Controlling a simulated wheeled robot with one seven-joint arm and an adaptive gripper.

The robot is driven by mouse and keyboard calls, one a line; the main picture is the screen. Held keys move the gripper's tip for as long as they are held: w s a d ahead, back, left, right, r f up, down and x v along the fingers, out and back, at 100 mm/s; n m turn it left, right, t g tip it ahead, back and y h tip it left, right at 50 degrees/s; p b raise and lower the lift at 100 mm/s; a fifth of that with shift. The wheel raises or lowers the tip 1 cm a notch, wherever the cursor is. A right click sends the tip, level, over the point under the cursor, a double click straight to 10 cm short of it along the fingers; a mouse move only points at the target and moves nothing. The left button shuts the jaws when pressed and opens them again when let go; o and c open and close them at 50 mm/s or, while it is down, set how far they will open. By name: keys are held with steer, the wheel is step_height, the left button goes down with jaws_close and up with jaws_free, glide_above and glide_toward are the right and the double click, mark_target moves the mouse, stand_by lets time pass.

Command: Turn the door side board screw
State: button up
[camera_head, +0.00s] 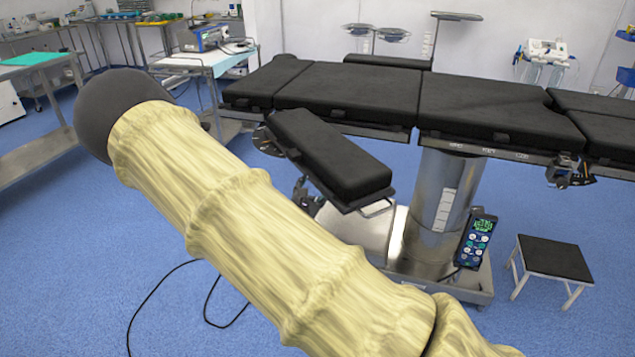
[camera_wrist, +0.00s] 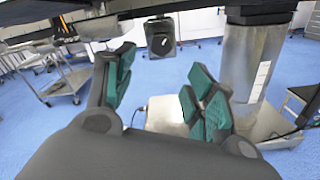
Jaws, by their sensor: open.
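In the head view, a black padded side board (camera_head: 335,160) sticks out from the near side of the operating table (camera_head: 350,95). Metal clamp parts show under it, partly hidden by my covered arm. In the wrist view, my gripper (camera_wrist: 160,78) is open, with green-padded fingers apart and nothing between them. A dark squarish block with a round face (camera_wrist: 161,38) hangs below the table's underside, beyond the fingertips and roughly centred between them. It may be the side board screw, but I cannot tell for sure.
The table's steel column (camera_head: 445,205) stands behind the side board, with a hand control (camera_head: 475,240) hanging beside it. A black-topped stool (camera_head: 553,258) is at right. A trolley with a blue device (camera_head: 208,38) stands at back left. Cables lie on the blue floor.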

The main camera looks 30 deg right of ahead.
steer(key=shift+s+a, duration=0.2)
stand_by(0.3)
steer(key=w+d+m+p, duration=0.4)
steer(key=m+p, duration=0.4)
steer(key=m, duration=0.7)
steer(key=w+d+m+p, duration=0.3)
steer(key=d+m+p, duration=0.2)
steer(key=m, duration=1.1)
steer(key=shift+w+d+r+p, duration=0.15)
steer(key=shift+w+r+p, duration=0.2)
steer(key=shift+p, duration=1.4)
steer(key=shift+c, duration=0.5)
